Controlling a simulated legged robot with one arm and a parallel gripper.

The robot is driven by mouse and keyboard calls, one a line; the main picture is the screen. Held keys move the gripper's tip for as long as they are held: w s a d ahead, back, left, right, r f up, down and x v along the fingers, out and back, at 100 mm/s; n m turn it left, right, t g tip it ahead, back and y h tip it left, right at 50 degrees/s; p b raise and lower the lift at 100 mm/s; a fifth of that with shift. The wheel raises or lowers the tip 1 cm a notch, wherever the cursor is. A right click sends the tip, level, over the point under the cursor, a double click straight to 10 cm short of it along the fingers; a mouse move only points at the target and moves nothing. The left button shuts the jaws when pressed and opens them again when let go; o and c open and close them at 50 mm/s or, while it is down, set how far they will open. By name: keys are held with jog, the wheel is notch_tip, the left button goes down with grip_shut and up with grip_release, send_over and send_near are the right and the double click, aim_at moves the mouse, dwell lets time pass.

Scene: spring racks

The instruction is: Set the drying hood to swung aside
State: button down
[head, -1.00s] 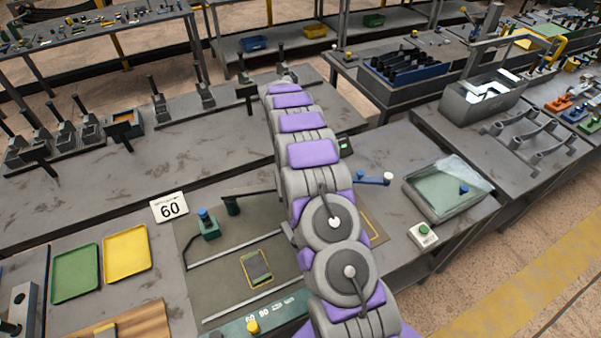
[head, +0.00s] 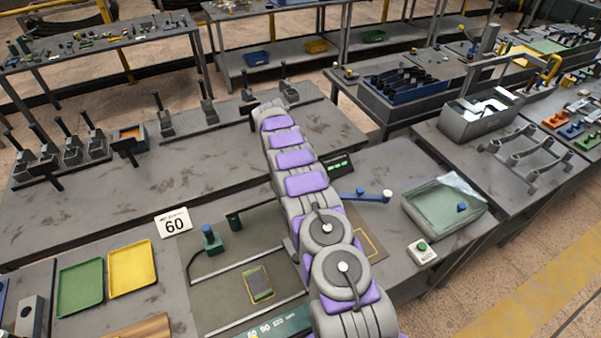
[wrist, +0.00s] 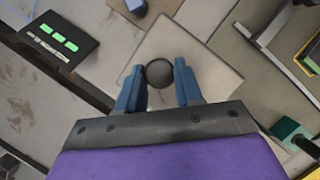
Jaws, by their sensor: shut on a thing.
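In the wrist view, my gripper (wrist: 159,80) has its two blue fingers on either side of a round dark knob (wrist: 159,73) and is shut on it. Under the knob is a pale, nearly square plate (wrist: 205,72), which seems to be the drying hood; I cannot tell for sure, nor how far it is swung. In the head view, my own arm hides the gripper, knob and plate.
A dark display with green bars (head: 338,165) stands close to the arm, with a blue lever (head: 362,195) at its right. A glass-topped tray (head: 440,212) is on the right.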

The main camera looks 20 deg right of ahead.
jog(key=shift+w+r, duration=0.2)
jog(key=shift+w, duration=0.05)
jog(key=c, duration=1.2)
grip_release()
jog(key=o, duration=0.4)
jog(key=shift+w+f, duration=0.15)
jog(key=shift+f, duration=0.05)
jog(key=shift+o, duration=0.2)
jog(key=shift+r, duration=0.1)
jog(key=shift+r, duration=0.1)
notch_tip(320, 180, up, 3)
jog(key=shift+r, duration=0.2)
jog(key=shift+s+a+f, duration=0.1)
jog(key=shift+s, duration=0.55)
jog(key=s+a+r, duration=0.1)
jog(key=s+a, duration=0.2)
jog(key=s, duration=1.1)
jog(key=shift+s+a+r+b, duration=0.15)
jog(key=shift+a+r+b, duration=0.05)
jog(key=shift+a+b, duration=0.2)
